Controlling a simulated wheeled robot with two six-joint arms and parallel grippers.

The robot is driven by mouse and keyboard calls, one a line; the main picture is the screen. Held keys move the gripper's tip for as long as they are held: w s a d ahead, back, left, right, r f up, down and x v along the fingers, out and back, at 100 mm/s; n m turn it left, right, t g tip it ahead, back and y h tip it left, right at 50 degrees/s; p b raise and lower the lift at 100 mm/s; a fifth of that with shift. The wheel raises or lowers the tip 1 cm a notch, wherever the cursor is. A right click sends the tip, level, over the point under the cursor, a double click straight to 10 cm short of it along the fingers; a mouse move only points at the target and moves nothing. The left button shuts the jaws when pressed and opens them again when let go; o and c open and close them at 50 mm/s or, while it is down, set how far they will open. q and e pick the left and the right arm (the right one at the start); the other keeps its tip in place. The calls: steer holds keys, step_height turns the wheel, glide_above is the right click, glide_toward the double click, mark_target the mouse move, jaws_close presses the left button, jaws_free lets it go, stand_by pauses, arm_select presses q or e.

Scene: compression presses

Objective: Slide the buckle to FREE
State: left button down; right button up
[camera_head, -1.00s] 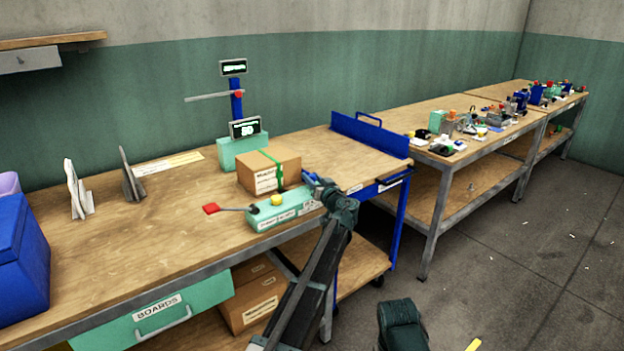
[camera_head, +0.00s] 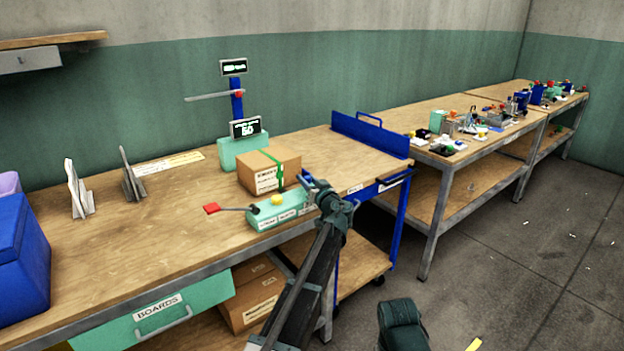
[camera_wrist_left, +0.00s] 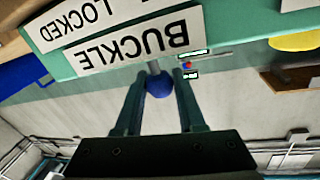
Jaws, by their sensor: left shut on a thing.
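The mint green buckle box (camera_head: 279,212) sits at the front edge of the bench, with a yellow button (camera_head: 277,199) on top and a red-tipped lever (camera_head: 211,209) reaching out to its left. In the left wrist view its labels BUCKLE (camera_wrist_left: 125,42) and LOCKED (camera_wrist_left: 88,20) appear upside down. A blue ball-shaped knob (camera_wrist_left: 158,83) on a short metal stem sits between my left fingers. My left gripper (camera_head: 308,183) is shut on this knob at the box's right end; it hides that end in the head view.
A cardboard box (camera_head: 262,180) with a green strap stands just behind the buckle box. A mint scale with displays (camera_head: 243,152) is farther back. A blue bin (camera_head: 20,260) stands at the left. The bench (camera_head: 150,235) is clear between the bin and the lever.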

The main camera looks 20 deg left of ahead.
mark_target(299, 194)
arm_select(q)
steer(key=s+a, duration=0.2)
steer(key=shift+s, duration=0.4)
steer(key=c, duration=0.5)
jaws_free()
steer(key=v, duration=1.3)
steer(key=shift+s+d, duration=0.25)
steer(key=shift+s, duration=0.05)
